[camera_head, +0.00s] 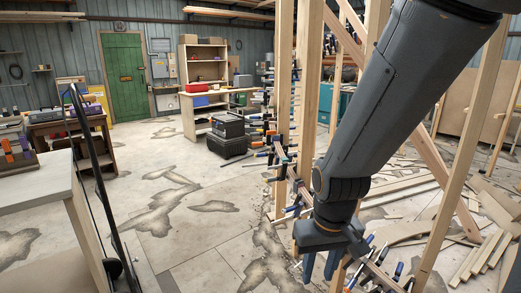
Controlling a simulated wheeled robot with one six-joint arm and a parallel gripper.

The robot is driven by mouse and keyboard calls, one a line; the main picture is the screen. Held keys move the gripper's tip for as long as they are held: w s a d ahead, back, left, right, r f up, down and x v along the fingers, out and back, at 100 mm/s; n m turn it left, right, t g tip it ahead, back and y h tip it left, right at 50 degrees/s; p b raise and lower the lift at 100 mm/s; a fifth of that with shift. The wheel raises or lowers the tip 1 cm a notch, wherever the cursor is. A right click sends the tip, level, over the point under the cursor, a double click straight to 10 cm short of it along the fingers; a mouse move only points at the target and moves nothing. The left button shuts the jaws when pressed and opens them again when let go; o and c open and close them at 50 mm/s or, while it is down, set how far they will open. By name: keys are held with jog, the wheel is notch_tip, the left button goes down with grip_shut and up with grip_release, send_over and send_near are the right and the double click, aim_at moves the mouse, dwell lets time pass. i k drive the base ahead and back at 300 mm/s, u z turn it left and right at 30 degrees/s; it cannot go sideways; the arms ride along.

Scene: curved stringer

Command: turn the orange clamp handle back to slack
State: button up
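A row of clamps with dark bars and blue and black parts runs along the curved wooden stringer (300,187), beside the upright posts. A small orange-red part (270,136) shows among the clamps farther up the row; I cannot tell whether it is the orange clamp handle or how far it is turned. My gripper (320,270) points down at the near end of the row, left of several blue-and-black clamp handles (383,255). Its two fingers stand apart with a gap between them, and I see nothing held. My arm hides part of the stringer and clamps behind it.
Wooden posts (308,90) and a slanted brace (437,165) stand close around my arm. Loose planks (485,255) lie on the floor at right. A pale-topped bench (35,185) is at near left. Black cases (227,146) stand farther back. The floor at centre left is clear.

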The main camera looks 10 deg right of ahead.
aim_at(269, 134)
jog(key=u, duration=0.65)
jog(key=i, duration=0.7)
jog(key=u, duration=0.75)
jog(key=i, duration=1.05)
jog(key=z, duration=0.55)
jog(key=i, duration=0.8)
jog(key=z, duration=1.25)
jog(key=i, duration=0.4)
jog(key=z, duration=0.4)
